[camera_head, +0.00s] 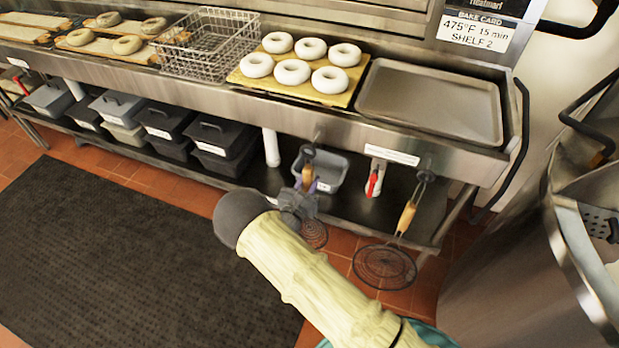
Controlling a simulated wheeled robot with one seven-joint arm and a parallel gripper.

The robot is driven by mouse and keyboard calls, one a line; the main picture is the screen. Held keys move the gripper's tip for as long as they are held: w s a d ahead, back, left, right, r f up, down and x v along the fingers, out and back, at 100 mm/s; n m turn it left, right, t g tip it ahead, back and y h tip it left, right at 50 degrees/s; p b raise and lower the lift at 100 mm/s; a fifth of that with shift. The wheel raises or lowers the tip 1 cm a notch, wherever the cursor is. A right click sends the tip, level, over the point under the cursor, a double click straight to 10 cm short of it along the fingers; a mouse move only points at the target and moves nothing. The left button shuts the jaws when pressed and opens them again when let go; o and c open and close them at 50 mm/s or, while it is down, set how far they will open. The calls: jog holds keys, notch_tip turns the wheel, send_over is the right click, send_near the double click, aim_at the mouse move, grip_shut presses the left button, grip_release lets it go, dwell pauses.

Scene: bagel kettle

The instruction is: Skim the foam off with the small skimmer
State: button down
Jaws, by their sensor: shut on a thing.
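The small skimmer has a wooden handle (307,177) and a round dark wire head (313,233). It hangs upright at the front of the steel counter, with its top end at a hook under the counter edge. My gripper (301,196) is shut on its handle and hides part of it. A larger skimmer (385,268) with a wooden handle hangs to the right, apart from my gripper. A big steel vessel (535,245), seemingly the kettle, stands at the right edge. No foam shows in this view.
The counter holds a board (240,77) of pale bagels, a wire basket (208,45) and an empty steel tray (430,97). A dark mat (120,265) covers open floor.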

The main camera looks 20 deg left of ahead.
jog(key=shift+s, duration=0.3)
jog(key=s, duration=0.1)
jog(key=s+p, duration=0.1)
jog(key=s, duration=0.1)
jog(key=shift+s+a+r, duration=0.1)
jog(key=shift+s+a, duration=0.05)
jog(key=shift+a, duration=0.05)
jog(key=shift+s+p, duration=0.55)
jog(key=shift+s, duration=0.85)
jog(key=c, duration=2)
grip_release()
grip_shut()
